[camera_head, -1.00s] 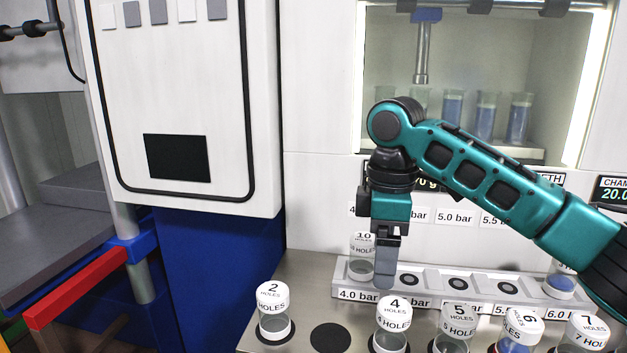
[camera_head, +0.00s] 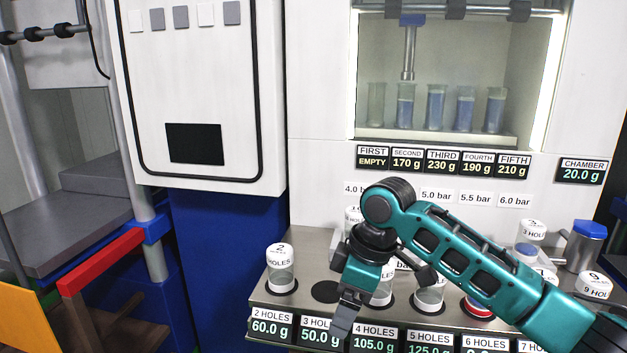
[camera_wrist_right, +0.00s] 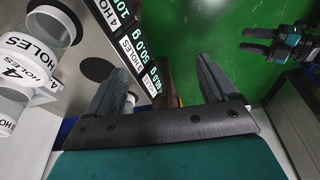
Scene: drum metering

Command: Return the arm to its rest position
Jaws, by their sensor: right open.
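My teal right arm (camera_head: 470,255) comes in from the right in the head view and reaches across the bench. Its gripper (camera_head: 347,318) points down in front of the bench's front edge, by the 3 and 4 holes labels. In the right wrist view the right gripper's fingers (camera_wrist_right: 160,82) are spread with nothing between them. The arm partly hides the 4 holes drum, which shows in the right wrist view (camera_wrist_right: 32,70). A small teal and black gripper (camera_wrist_right: 258,40), seemingly my left one, is at that view's upper right; its opening is unclear.
The 2 holes drum (camera_head: 281,270) stands at the bench's left, beside an empty dark spot (camera_head: 326,291). A red-banded drum (camera_head: 478,306) and a blue-topped vessel (camera_head: 587,245) are farther right. Several tubes stand in the lit chamber (camera_head: 455,70). Green floor (camera_wrist_right: 190,30) lies below.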

